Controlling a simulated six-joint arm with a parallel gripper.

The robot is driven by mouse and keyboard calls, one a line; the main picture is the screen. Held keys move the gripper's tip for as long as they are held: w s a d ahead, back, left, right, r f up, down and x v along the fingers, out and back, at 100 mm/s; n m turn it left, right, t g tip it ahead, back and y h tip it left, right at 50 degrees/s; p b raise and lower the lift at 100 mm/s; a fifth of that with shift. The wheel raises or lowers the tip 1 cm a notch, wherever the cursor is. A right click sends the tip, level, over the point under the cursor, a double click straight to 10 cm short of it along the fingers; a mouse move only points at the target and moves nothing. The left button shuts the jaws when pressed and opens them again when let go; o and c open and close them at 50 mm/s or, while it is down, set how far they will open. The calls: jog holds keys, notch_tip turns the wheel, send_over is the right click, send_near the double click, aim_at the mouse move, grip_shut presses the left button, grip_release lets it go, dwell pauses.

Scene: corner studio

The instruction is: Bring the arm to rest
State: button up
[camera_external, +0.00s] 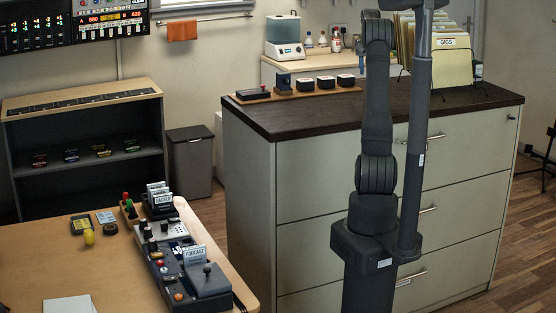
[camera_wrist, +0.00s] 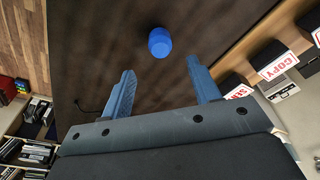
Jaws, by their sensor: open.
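My arm stands in the external view in front of the drawer cabinet (camera_external: 315,185), and its upper end runs out of the top of the picture. My gripper does not clearly show there. In the wrist view my gripper (camera_wrist: 161,66) is open, with its two grey-blue fingers apart and nothing between them. A small blue round object (camera_wrist: 159,42) lies beyond the fingertips on the dark cabinet top (camera_wrist: 100,40), apart from both fingers.
Black boxes with white labels (camera_wrist: 278,62) are right of the fingers. The dark top (camera_external: 290,116) also carries a row of small black items (camera_external: 305,86) and a folder rack (camera_external: 451,66). A wooden desk (camera_external: 50,260) with small devices stands left.

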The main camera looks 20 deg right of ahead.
jog(key=f, duration=0.6)
jog(key=w+d+f, duration=0.1)
jog(key=f, duration=0.2)
jog(key=shift+f, duration=0.25)
jog(key=r, duration=0.3)
jog(key=s+r, duration=0.1)
jog(key=shift+d+r, duration=0.35)
jog(key=shift+r, duration=0.05)
jog(key=s+d+r, duration=0.5)
jog(key=s+r, duration=0.1)
jog(key=s, duration=0.3)
jog(key=w+a+f+n+y, duration=0.1)
jog(key=w+a+n, duration=0.3)
jog(key=w+a, duration=0.65)
jog(key=w+a+f+n, duration=0.2)
jog(key=w+a+n, duration=0.2)
jog(key=w+a, duration=0.7)
jog(key=a+f+n, duration=0.1)
jog(key=a+n, duration=0.1)
jog(key=a, duration=0.9)
jog(key=a+f+n, duration=0.1)
jog(key=a, duration=1)
jog(key=w+a+f+n+y, duration=0.1)
jog(key=a+f+n, duration=0.1)
jog(key=a, duration=0.9)
jog(key=shift+w+a+n, duration=0.1)
jog(key=shift+a+n, duration=0.1)
jog(key=shift+n, duration=0.1)
jog(key=shift+d+r, duration=0.1)
